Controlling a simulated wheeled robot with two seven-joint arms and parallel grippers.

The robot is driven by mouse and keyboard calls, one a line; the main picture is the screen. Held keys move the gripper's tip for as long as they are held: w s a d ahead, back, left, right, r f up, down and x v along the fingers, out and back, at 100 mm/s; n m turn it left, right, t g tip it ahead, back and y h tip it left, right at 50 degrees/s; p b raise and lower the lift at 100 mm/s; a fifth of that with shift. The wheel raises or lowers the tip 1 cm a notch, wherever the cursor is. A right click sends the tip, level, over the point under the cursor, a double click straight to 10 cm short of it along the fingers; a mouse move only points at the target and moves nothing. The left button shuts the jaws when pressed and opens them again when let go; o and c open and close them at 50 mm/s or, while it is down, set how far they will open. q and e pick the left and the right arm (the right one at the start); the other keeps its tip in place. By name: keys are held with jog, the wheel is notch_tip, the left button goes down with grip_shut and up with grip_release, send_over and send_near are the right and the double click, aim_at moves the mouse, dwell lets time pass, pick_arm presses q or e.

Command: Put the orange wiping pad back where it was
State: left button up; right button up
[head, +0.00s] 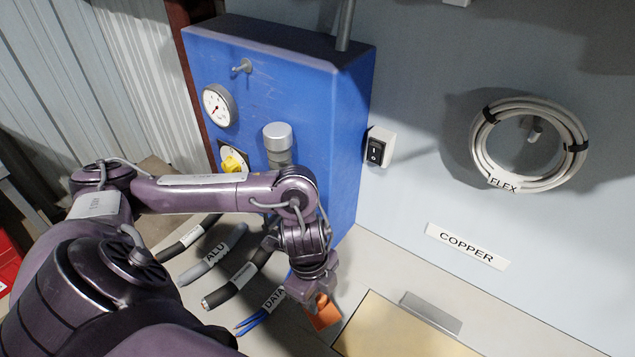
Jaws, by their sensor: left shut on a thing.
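The orange wiping pad (323,312) shows at the tips of my left gripper (314,298), low in the middle of the head view. My left gripper is shut on the pad, and its fingers hide part of it. The pad is just left of a tan board with a pale edge. I cannot tell whether it touches the bench top. My right gripper is not in view.
Labelled cable pieces, one marked ALU (213,254) and a blue one marked DATA (262,312), lie left of the gripper. A blue cabinet (290,95) stands behind. The tan board (390,330) with a grey metal piece (430,313) is at right. A FLEX coil (530,112) hangs on the wall.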

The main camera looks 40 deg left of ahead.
aim_at(318, 304)
pick_arm(q)
jog(key=shift+f, duration=1.8)
jog(key=o, duration=1)
jog(key=shift+f, duration=0.1)
jog(key=shift+c, duration=0.2)
notch_tip(318, 304, up, 12)
jog(key=a+p, duration=0.1)
jog(key=p, duration=0.1)
jog(key=shift+a+p, duration=0.35)
jog(key=shift+a, duration=0.05)
jog(key=shift+s, duration=0.15)
